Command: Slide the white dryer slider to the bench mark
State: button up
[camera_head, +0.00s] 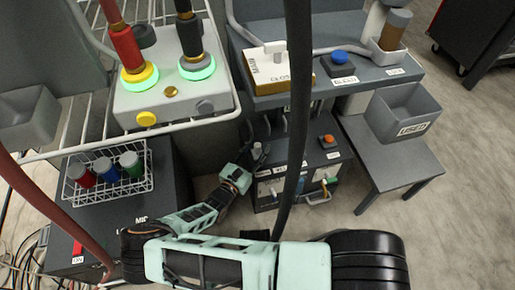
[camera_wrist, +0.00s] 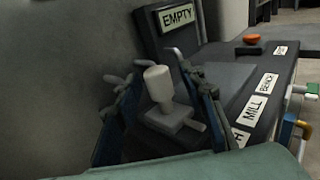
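The white dryer slider (camera_wrist: 159,86) shows in the wrist view as a pale upright knob on a grey block with a small pointer. The block sits on the dark unit's top, beside the labels "MILL" (camera_wrist: 257,109) and "BENCH" (camera_wrist: 265,84). My gripper (camera_wrist: 154,76) is open, with one blue-grey finger on each side of the knob and gaps seen between. In the head view the knob (camera_head: 257,150) is small and pale, and my gripper (camera_head: 246,165) is at the left end of the dark unit. The lower part of the block is partly hidden by the fingers.
An orange button (camera_head: 328,139) is on the same unit's right side. A grey wall rises close on the left in the wrist view. A dark cable (camera_head: 297,110) crosses the head view.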

jog(key=shift+c, duration=0.3)
grip_shut()
dwell(0.3)
